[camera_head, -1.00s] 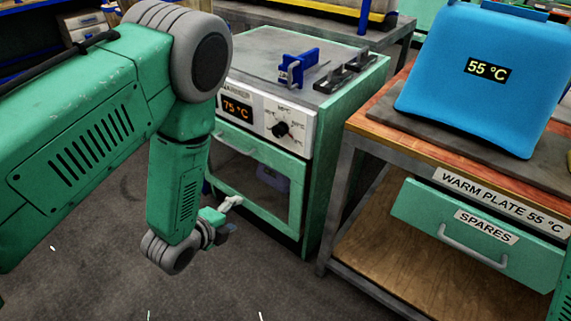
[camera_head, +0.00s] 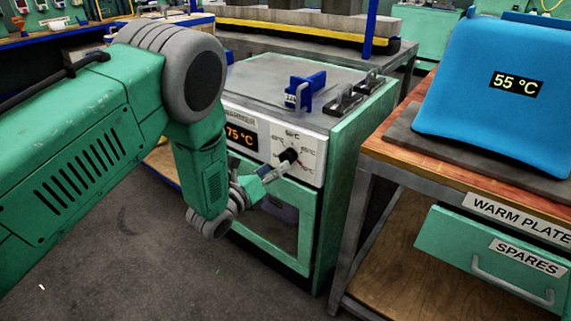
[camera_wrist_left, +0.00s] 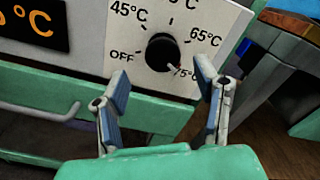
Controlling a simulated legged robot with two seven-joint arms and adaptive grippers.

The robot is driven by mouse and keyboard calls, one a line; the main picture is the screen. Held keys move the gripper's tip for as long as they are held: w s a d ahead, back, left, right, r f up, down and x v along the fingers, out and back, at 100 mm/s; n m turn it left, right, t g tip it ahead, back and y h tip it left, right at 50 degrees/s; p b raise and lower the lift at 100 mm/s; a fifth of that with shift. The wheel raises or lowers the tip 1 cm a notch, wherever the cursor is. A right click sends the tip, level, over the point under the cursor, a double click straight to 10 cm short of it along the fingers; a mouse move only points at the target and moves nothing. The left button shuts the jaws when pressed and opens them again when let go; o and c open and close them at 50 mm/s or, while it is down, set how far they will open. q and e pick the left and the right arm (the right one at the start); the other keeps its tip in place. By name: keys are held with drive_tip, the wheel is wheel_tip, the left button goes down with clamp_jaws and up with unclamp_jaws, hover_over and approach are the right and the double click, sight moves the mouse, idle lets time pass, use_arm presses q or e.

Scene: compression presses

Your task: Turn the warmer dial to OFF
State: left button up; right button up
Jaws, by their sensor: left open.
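The warmer (camera_head: 335,150) is a green cabinet with a white control panel. Its black dial (camera_head: 289,155) sits right of an orange display reading 75 °C (camera_head: 240,135). In the left wrist view the dial (camera_wrist_left: 162,52) has a pointer toward the 75 °C mark at its lower right. The OFF mark (camera_wrist_left: 122,56) is on its left. My left gripper (camera_head: 270,172) is just in front of the panel, below and left of the dial. In the left wrist view its fingers (camera_wrist_left: 163,95) are open and apart, with the dial between and beyond them. My right gripper is not in view.
A blue case reading 55 °C (camera_head: 490,95) stands on the bench at right, above the SPARES drawer (camera_head: 490,258). A blue clamp (camera_head: 303,92) and black rails (camera_head: 355,92) are on the warmer's top.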

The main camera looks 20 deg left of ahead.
sight(288, 157)
use_arm(q)
drive_tip(key=b+x, duration=0.1)
drive_tip(key=x, duration=0.4)
drive_tip(key=shift+d, duration=0.2)
drive_tip(key=c, duration=1.2)
